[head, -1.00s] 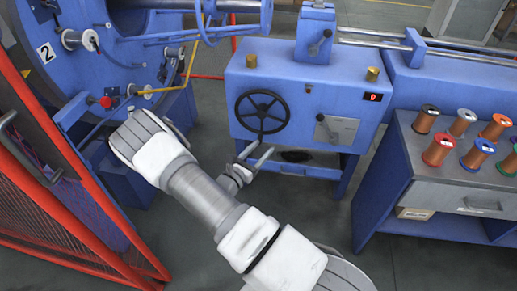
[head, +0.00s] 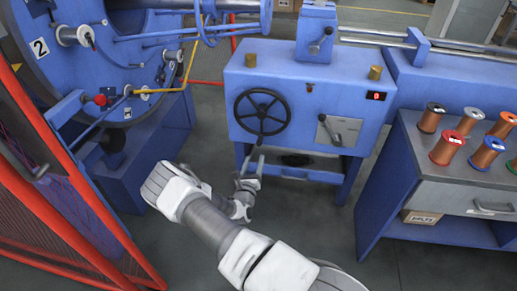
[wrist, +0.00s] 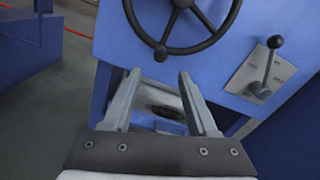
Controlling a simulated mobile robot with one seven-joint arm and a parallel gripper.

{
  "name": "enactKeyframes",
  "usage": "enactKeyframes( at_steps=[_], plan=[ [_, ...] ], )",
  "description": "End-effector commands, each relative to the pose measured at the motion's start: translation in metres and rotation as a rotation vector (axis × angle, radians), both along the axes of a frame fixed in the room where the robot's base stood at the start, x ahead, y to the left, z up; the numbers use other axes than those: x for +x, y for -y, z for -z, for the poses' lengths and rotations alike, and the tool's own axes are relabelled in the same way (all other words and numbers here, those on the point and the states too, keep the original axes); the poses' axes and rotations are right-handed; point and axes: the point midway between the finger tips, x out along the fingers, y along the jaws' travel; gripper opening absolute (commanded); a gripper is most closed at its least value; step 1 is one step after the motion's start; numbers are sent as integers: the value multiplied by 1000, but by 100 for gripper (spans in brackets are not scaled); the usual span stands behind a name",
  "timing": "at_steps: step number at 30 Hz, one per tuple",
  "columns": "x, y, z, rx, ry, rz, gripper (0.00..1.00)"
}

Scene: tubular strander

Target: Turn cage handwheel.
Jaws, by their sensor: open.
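The black cage handwheel (head: 262,112) is on the front of the blue machine box (head: 310,92), a spoked wheel with a small knob at its lower rim. In the wrist view the handwheel (wrist: 182,20) is at the top, partly cut off by the frame edge. My gripper (head: 254,165) is just below the handwheel in the head view. In the wrist view my gripper (wrist: 160,78) is open, its two fingers apart and pointing up toward the wheel's lower rim. Nothing is between the fingers, and I cannot tell the exact gap to the knob.
A lever on a grey plate (head: 340,131) is right of the handwheel. A bench (head: 400,200) with several wire spools stands at the right. A red-framed mesh guard (head: 60,215) and the large blue strander ring (head: 75,105) are at the left. Grey floor is free below.

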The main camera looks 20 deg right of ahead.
Motion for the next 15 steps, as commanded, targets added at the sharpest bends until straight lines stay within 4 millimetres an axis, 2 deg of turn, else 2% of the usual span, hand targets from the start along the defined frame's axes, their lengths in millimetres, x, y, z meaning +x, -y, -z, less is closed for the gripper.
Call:
enactKeyframes(
  at_steps=[6, 12, 15],
  plan=[
    [40, 27, 3, 1, 4, 2, 59],
    [64, 44, 2, 0, 3, 1, 59],
    [71, 48, 1, 0, 1, 2, 59]
  ],
)
